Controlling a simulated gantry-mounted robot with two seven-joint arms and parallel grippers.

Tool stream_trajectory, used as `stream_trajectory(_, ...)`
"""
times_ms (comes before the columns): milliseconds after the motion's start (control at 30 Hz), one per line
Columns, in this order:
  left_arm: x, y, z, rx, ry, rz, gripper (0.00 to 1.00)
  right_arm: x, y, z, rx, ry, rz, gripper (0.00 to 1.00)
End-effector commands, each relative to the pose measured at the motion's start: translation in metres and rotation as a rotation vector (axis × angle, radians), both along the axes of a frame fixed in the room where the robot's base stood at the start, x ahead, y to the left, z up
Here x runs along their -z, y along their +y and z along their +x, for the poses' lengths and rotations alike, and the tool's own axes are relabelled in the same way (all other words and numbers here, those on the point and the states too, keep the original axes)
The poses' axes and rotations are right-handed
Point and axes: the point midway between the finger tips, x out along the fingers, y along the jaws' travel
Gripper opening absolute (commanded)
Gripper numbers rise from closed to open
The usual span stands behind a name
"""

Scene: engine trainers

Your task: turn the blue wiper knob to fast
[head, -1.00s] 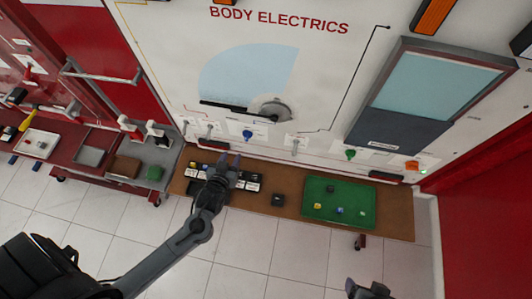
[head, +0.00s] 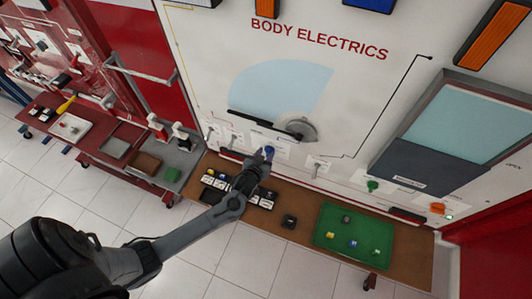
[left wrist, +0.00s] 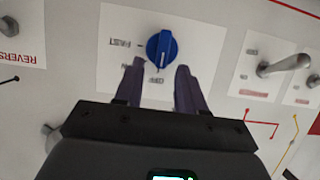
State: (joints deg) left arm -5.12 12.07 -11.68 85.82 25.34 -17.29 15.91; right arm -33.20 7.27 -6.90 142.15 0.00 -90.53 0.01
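The blue wiper knob (head: 269,150) is on the white panel below the wiper display, partly hidden by my left gripper in the head view. In the left wrist view the round blue knob (left wrist: 161,49) sits on a white label plate (left wrist: 112,75), with inverted lettering that seems to read FAST to its left and OFF below it. A pale mark shows on the knob; its exact setting is hard to tell. My left gripper (left wrist: 160,67) is open and empty, its fingertips just short of the knob and either side of it. My right gripper is not in view.
A metal toggle switch (left wrist: 285,65) is right of the knob plate in the wrist view. Below the panel, a brown bench (head: 290,238) holds small black boxes and a green tray (head: 327,252). A green knob (head: 373,186) is farther right on the panel.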

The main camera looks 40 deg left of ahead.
Motion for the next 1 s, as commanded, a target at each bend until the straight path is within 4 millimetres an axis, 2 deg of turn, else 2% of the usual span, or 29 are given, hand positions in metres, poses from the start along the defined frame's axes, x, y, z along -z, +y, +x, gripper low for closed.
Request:
stream_trajectory(200, 0.0042, 0.0038, 0.0101, -0.001, 0.0, -0.001, 0.39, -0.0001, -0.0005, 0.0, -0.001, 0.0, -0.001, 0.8)
stream_trajectory(467, 0.0045, 0.004, 0.0107, 0.0, 0.0, -0.001, 0.39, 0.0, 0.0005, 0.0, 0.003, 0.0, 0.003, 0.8)
stream_trajectory(567, 0.0045, 0.004, 0.0106, 0.0, 0.0, -0.001, 0.27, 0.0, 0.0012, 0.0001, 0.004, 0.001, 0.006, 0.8)
stream_trajectory(733, 0.0045, 0.0038, 0.0105, 0.0, 0.0, -0.001, 0.01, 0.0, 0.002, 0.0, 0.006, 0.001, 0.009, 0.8)
stream_trajectory(1000, 0.0044, 0.0034, 0.0106, 0.0, 0.001, 0.004, 0.0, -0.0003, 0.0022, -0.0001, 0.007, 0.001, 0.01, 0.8)
